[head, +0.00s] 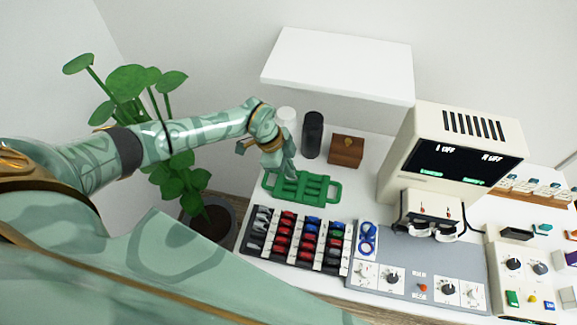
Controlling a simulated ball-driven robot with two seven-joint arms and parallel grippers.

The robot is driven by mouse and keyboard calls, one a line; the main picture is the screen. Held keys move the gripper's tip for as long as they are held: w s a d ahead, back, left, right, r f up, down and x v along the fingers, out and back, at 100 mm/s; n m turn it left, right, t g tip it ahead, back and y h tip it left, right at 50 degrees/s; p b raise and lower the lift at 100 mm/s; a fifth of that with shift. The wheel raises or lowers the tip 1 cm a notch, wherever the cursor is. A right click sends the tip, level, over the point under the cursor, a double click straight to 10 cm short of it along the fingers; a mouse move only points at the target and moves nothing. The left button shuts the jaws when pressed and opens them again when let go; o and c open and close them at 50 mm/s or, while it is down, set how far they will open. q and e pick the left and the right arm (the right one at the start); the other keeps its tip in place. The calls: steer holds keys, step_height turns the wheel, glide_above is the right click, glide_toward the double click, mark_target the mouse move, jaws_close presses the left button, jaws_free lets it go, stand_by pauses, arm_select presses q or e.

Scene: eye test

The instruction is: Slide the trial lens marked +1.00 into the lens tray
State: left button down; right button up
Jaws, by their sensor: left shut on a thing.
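My left gripper (289,169) points down at the green tray with handles (326,190), over its back left part. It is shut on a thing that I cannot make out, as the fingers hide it. I cannot tell whether the fingers touch the green tray. In front, a rack (258,231) holds rows of red, blue, green, grey and black lens pieces. The markings are too small to read, so I cannot pick out the +1.00 lens. My right gripper is not in view.
Behind the gripper stand a white cylinder (286,117), a black cylinder (312,134) and a brown wooden box (346,151). A white shelf (340,65) overhangs the back. A beige device (450,150) and a grey control panel (405,283) stand right. A plant (128,82) is left.

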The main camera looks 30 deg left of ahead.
arm_select(q)
steer(key=shift+f, duration=0.15)
steer(key=shift+f+b, duration=0.55)
steer(key=shift+f, duration=0.85)
steer(key=c, duration=1.5)
jaws_free()
steer(key=shift+r, duration=0.1)
steer(key=p+v, duration=0.2)
steer(key=v, duration=1.4)
steer(key=shift+p, duration=0.4)
